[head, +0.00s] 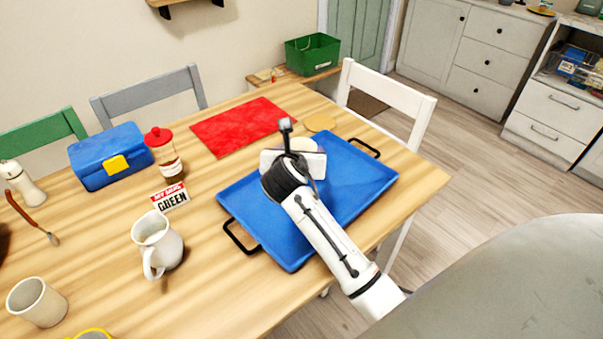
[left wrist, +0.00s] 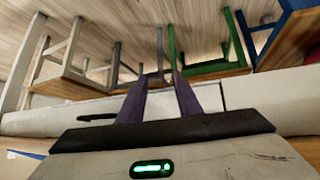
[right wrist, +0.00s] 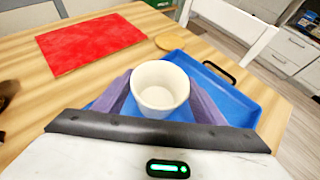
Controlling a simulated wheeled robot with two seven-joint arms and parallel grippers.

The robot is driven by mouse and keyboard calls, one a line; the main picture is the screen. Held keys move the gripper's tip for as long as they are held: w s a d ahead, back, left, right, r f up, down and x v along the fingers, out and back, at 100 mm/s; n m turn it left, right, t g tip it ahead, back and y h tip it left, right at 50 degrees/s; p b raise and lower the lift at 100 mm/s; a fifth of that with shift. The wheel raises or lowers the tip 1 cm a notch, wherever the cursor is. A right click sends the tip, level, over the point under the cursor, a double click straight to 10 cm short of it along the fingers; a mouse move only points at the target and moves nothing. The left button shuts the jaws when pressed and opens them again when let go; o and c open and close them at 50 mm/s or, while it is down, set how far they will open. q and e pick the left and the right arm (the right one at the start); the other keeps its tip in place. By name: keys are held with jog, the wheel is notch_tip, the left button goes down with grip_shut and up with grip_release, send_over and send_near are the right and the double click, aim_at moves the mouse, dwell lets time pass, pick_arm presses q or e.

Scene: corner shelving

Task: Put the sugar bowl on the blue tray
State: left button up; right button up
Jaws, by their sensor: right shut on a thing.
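The sugar bowl, a small round cream-white bowl (right wrist: 160,88), is upright and empty-looking between the fingers of my right gripper (right wrist: 160,98), which is shut on it. In the head view the bowl's pale rim (head: 306,144) shows just past my right gripper, which hides most of it. The blue tray (head: 350,195) lies on the table with black handles at its ends. The bowl is over the tray's far part; whether it touches the tray is hidden. My left gripper (left wrist: 161,80) has a gap between its fingers and holds nothing.
A red mat (head: 240,126) and a round wooden coaster (head: 320,122) lie beyond the tray. A white jug (head: 158,243), a sign (head: 171,197), a red-lidded jar (head: 165,158) and a blue box (head: 109,156) stand left. The tray's near part is bare.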

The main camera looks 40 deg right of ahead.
jog(key=shift+f+b, duration=0.45)
jog(key=shift+f, duration=2.2)
jog(key=shift+f, duration=0.15)
jog(key=o, duration=1.2)
jog(key=shift+f, duration=0.1)
jog(key=shift+s+a+r, duration=0.2)
jog(key=shift+a+r, duration=0.05)
jog(key=shift+r, duration=0.1)
jog(key=p+v, duration=0.1)
jog(key=v, duration=0.6)
jog(key=shift+d, duration=0.1)
